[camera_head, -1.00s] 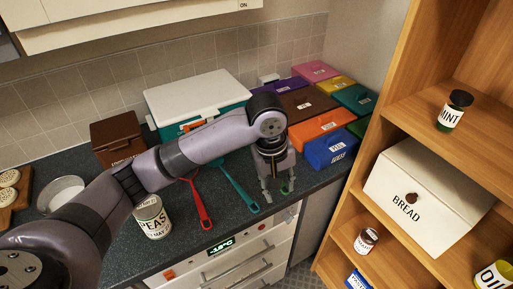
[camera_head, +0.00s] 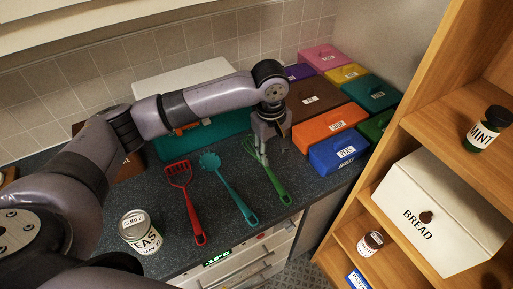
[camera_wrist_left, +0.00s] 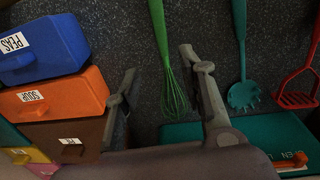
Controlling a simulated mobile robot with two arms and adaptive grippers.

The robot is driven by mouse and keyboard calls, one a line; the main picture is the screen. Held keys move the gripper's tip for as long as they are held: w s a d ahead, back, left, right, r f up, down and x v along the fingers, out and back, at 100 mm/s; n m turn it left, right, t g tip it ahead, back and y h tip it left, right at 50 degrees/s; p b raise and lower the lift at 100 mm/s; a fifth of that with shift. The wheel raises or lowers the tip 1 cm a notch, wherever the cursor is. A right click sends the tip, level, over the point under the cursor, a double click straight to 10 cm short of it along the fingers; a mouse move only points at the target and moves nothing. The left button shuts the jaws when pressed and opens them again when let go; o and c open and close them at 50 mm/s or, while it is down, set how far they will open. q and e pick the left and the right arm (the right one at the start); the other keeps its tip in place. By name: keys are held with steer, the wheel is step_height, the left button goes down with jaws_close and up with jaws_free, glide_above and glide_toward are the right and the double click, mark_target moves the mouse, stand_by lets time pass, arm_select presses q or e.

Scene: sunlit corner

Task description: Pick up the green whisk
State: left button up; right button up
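The green whisk (camera_head: 281,187) lies on the dark counter, its handle toward the front edge and its wire head partly hidden behind my left gripper (camera_head: 273,156). In the left wrist view, the whisk (camera_wrist_left: 172,88) appears between the two spread fingers of my left gripper (camera_wrist_left: 159,62), closer to the right-hand finger. The gripper is open and holds nothing. It appears to be above the whisk; I cannot tell the exact height. My right gripper is not in view.
A teal spoon-like utensil (camera_head: 232,187) and a red masher (camera_head: 188,203) lie left of the whisk. Blue (camera_head: 338,153) and orange (camera_head: 331,125) boxes stand close on its right. A peas can (camera_head: 141,232) stands at front left. A wooden shelf (camera_head: 425,125) rises at right.

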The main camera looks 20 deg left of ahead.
mark_target(271, 174)
arm_select(q)
steer(key=f, duration=0.3)
steer(key=shift+w+f+p, duration=0.3)
steer(key=shift+f, duration=0.05)
step_height(271, 174, down, 2)
steer(key=shift+w, duration=0.1)
steer(key=shift+f+p, duration=0.4)
steer(key=shift+p, duration=0.15)
steer(key=f, duration=0.1)
steer(key=f+p, duration=0.1)
steer(key=f, duration=0.1)
steer(key=shift+s+f, duration=0.2)
steer(key=shift+f, duration=0.1)
steer(key=shift+d+f, duration=0.1)
steer(key=shift+f, duration=0.3)
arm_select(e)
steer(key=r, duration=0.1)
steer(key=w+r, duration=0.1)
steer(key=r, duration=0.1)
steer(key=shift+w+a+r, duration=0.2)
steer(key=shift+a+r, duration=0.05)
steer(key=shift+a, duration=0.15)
